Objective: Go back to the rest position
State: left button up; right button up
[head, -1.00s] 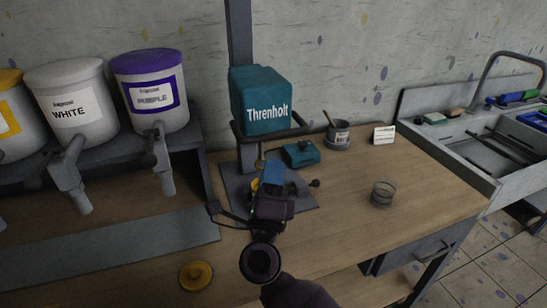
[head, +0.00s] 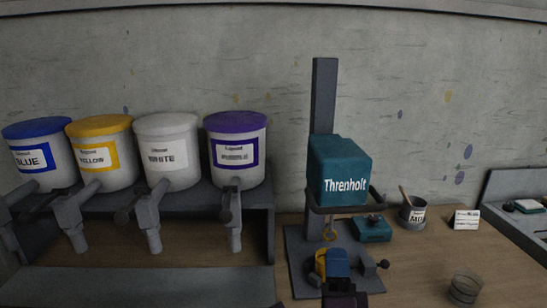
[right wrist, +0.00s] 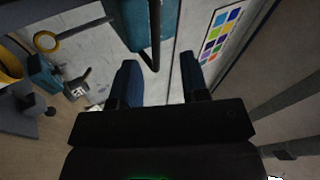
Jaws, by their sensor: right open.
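My right gripper (head: 338,264) shows at the bottom of the head view, in front of the teal Threnholt press (head: 340,172). Only its blue fingertips and part of its dark body show. In the right wrist view its two blue fingers (right wrist: 161,82) stand apart with nothing between them. The press's teal body is also in the right wrist view (right wrist: 140,18), beyond the fingers. My left gripper is not in view.
Paint tanks with blue (head: 38,157), yellow (head: 102,152), white (head: 167,150) and purple (head: 236,150) marks stand left on a grey shelf.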

jog(key=s+d+f+n+g+y, duration=0.1)
jog(key=s+f+n+g+y, duration=0.35)
jog(key=f+n, duration=0.3)
jog(key=s+d+f+n+g+y, duration=0.1)
jog(key=s+f+n+g+y, duration=0.4)
jog(key=n, duration=0.4)
jog(key=s+d+f+n+g+h, duration=0.1)
jog(key=s+d+f+g+h, duration=0.3)
jog(key=s+d+g, duration=0.3)
jog(key=s+d+f+n+g+h, duration=0.1)
jog(key=s+d+f+g+h, duration=0.25)
jog(key=s+d+f, duration=0.35)
jog(key=w+f+t, duration=0.6)
jog(key=f+t, duration=0.1)
jog(key=f, duration=0.1)
jog(key=shift+a+f+y, duration=0.15)
jog(key=shift+a+y, duration=0.25)
jog(key=shift+n, duration=0.25)
dwell(0.4)
